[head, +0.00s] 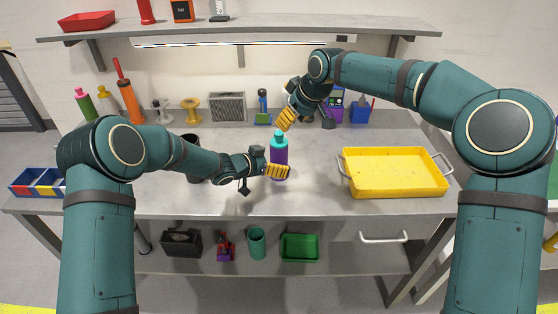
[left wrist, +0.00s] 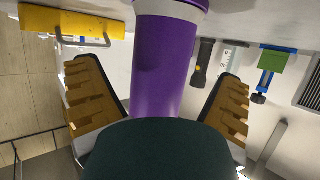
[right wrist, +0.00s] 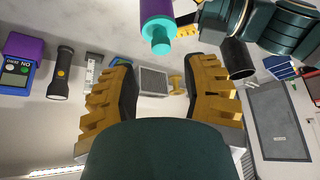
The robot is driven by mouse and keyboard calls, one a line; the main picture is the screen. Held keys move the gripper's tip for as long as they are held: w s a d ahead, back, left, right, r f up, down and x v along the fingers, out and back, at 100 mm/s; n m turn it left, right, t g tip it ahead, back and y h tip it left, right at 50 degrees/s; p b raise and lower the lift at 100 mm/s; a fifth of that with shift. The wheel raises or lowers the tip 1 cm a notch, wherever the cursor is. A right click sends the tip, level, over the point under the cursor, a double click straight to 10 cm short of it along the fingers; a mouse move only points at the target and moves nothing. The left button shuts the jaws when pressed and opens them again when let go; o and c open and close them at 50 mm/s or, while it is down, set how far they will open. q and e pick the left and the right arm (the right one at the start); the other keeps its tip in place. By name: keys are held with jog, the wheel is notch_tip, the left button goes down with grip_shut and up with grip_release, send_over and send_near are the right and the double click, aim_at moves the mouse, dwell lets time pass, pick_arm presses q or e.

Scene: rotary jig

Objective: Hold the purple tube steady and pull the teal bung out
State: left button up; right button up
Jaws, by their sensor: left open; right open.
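The purple tube (head: 279,157) stands upright on the workbench, with the teal bung (head: 279,135) in its top end. My left gripper (head: 277,171) is open at the tube's lower part. In the left wrist view the purple tube (left wrist: 165,65) stands between its two spread fingers, with gaps on both sides. My right gripper (head: 285,119) is open and empty, just above the bung. In the right wrist view the teal bung (right wrist: 160,38) lies ahead of the fingertips, roughly centred between them and not gripped.
A yellow tray (head: 395,192) sits on the bench to the right. Behind are a grey vented box (head: 227,107), a yellow spool (head: 190,108) and a blue bin (head: 360,112). A dark cup (head: 193,141) stands behind my left forearm. The bench front is mostly clear.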

pick_arm(q)
jog(key=shift+x, duration=1.2)
jog(key=shift+c, duration=0.2)
